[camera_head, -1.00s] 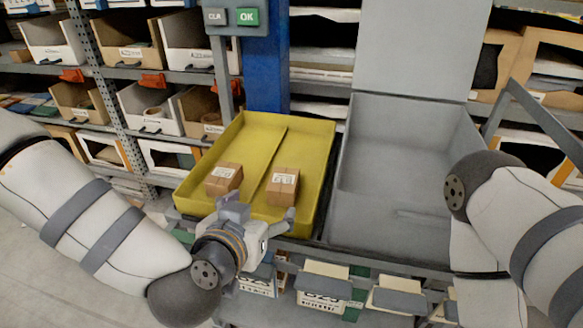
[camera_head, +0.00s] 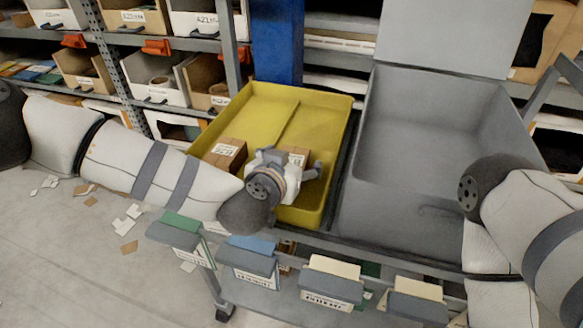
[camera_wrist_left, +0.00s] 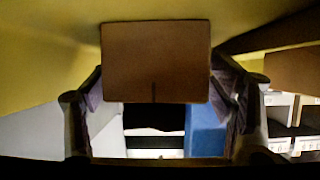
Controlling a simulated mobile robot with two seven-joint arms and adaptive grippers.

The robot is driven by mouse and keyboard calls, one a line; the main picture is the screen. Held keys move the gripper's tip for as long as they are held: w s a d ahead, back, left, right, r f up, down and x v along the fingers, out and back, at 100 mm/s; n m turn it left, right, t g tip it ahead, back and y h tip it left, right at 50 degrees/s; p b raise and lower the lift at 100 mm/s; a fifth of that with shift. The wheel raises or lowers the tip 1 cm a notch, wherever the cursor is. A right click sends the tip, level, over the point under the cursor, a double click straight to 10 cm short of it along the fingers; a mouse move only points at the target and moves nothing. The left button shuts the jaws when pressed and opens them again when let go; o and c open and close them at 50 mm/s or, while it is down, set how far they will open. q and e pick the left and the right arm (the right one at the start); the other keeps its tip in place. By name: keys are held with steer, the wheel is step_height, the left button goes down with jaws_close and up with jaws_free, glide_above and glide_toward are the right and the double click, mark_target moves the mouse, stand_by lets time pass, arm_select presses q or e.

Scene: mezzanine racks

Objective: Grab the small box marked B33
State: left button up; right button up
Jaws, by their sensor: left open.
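Two small brown boxes with white labels lie in the yellow tray (camera_head: 331,120); I cannot read the label print. The left box (camera_head: 225,154) is in plain view. The right box (camera_head: 299,154) is mostly hidden behind my left gripper (camera_head: 291,163). In the left wrist view a brown box (camera_wrist_left: 155,62) stands between the spread fingers of my left gripper (camera_wrist_left: 160,100), which is open. I cannot tell whether the fingers touch it. Another brown surface (camera_wrist_left: 294,70) shows at the right edge there. My right arm shows at the right, but its gripper is out of view.
A grey, empty-looking bin (camera_head: 430,130) with a raised lid stands right of the tray. A blue post (camera_head: 277,45) rises behind the tray. Several card holders (camera_head: 330,283) line the front of the rack. Shelves with bins (camera_head: 155,78) stand behind at the left. Paper scraps litter the floor.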

arm_select(q)
steer(key=shift+r, duration=0.1)
steer(key=c, duration=1.3)
steer(key=shift+c, duration=0.2)
